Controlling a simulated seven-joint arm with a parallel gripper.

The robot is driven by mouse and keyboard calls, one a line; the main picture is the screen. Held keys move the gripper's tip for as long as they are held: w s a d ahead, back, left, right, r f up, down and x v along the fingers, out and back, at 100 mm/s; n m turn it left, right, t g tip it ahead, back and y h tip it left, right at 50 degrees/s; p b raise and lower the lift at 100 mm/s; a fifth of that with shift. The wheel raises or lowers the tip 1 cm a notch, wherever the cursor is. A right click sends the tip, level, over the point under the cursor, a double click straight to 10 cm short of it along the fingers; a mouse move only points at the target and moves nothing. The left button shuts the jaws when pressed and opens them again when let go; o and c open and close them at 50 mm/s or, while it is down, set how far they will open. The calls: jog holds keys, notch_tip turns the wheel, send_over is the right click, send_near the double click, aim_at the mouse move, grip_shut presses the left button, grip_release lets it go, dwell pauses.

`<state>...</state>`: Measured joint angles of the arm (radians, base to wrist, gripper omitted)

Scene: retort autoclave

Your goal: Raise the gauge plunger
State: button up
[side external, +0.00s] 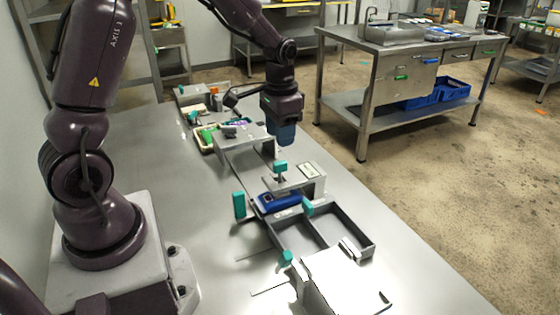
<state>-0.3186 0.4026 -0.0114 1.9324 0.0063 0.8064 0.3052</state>
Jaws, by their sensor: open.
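A small upright stem with a teal knob (281,167), which looks like the gauge plunger, stands on a grey metal bracket (314,184) in the middle of the bench. A dark blue block (279,203) lies under and in front of the bracket. My gripper (283,138) points down with its dark blue fingers above and behind the knob in the picture, apart from it. It is open. The gap between its fingers is hard to make out, and I see nothing held.
A grey divided tray (372,251) and a pale box (345,285) stand in front. Teal handles (239,205) rise beside the bracket. A grey bridge-shaped stand (232,147) and a bin of coloured items (206,140) lie behind. The bench's left side is largely clear.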

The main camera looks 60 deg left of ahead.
aim_at(280, 162)
notch_tip(280, 162, down, 8)
jog(key=shift+r, duration=0.1)
jog(key=shift+c, duration=0.4)
grip_shut()
